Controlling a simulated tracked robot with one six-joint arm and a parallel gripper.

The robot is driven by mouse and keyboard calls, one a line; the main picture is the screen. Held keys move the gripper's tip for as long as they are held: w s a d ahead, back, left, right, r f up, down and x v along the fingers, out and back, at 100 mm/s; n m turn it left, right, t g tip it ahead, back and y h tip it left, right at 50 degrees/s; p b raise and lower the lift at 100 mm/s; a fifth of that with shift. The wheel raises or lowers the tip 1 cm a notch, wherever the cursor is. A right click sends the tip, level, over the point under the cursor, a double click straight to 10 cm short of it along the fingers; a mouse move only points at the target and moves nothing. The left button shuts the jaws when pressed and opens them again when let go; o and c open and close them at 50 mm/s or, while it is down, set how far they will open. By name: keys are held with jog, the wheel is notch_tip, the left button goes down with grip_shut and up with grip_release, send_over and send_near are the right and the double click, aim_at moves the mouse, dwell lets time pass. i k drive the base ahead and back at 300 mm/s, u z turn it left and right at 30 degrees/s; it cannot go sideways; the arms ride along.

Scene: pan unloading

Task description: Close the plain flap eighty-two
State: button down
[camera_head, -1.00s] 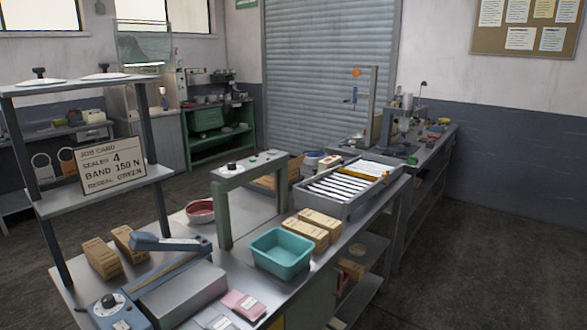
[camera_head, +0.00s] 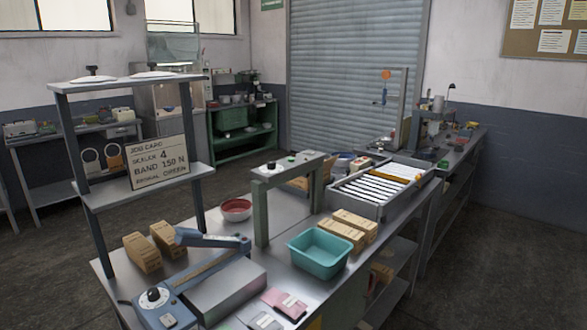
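I cannot make out a flap marked eighty-two in this view. Brown cartons stand on the metal bench (camera_head: 281,213): a pair at the left, the nearer one (camera_head: 141,253) and the other (camera_head: 167,240), and another pair (camera_head: 348,229) behind the teal bin. The state of their flaps is too small to tell. A blue sealer (camera_head: 170,300) with a long arm and a dial sits at the front left. My gripper is not in view.
The teal bin (camera_head: 319,254) looks empty. A job card (camera_head: 159,163) on a rack reads sealer 4, band 150 N. A tray of white strips (camera_head: 376,185) sits at the bench's far end. A red bowl (camera_head: 236,209) and pink packet (camera_head: 286,303) lie nearby. Floor at right is clear.

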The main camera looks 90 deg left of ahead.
aim_at(328, 164)
jog(key=u, duration=2)
jog(key=i, duration=1.1)
jog(key=u, duration=1.2)
